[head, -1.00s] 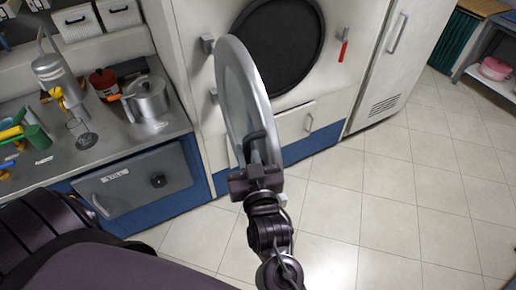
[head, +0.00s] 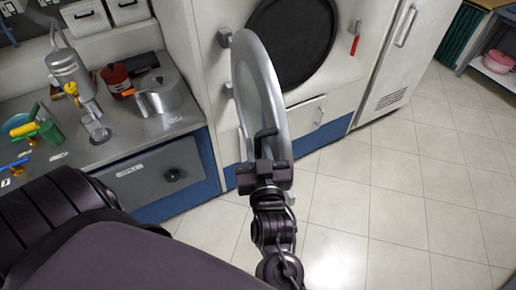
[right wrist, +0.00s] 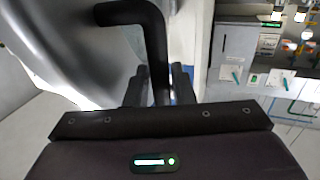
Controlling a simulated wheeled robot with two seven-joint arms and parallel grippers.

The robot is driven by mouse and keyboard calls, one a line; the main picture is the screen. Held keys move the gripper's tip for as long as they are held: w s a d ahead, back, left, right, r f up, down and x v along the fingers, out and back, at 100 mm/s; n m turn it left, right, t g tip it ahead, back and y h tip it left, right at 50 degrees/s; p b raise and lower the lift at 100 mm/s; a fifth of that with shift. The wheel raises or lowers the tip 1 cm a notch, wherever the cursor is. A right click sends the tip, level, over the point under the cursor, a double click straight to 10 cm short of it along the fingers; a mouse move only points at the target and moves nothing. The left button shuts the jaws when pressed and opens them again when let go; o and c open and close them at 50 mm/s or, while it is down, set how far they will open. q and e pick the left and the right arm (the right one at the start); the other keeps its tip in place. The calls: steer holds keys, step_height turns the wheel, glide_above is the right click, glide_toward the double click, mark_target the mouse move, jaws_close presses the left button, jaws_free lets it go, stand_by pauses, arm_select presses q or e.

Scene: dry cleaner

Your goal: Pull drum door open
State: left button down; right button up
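The round drum door (head: 239,85), with a pale metal rim, stands swung out from the machine front, seen nearly edge-on in the head view. The dark round drum opening (head: 293,42) shows behind it to the right. The door's black bent handle (head: 268,133) is at its lower near side. My right gripper (head: 264,165) is at this handle. In the right wrist view the handle (right wrist: 152,35) runs down between the two fingers (right wrist: 160,88), which close around it. The door's inner surface (right wrist: 75,45) fills the upper left there. My left gripper is out of view.
A tall white cabinet (head: 405,60) stands right of the machine. The tiled floor (head: 390,190) at right is clear.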

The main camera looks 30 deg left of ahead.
steer(key=shift+a+f, duration=0.15)
steer(key=shift+s+d+f, duration=0.15)
steer(key=shift+s+d, duration=0.2)
steer(key=shift+d, duration=0.05)
steer(key=b+v, duration=0.2)
steer(key=v, duration=0.4)
steer(key=shift+s+d+r+b, duration=0.25)
steer(key=shift+s+b, duration=0.1)
steer(key=shift+b, duration=0.05)
steer(key=shift+w, duration=0.1)
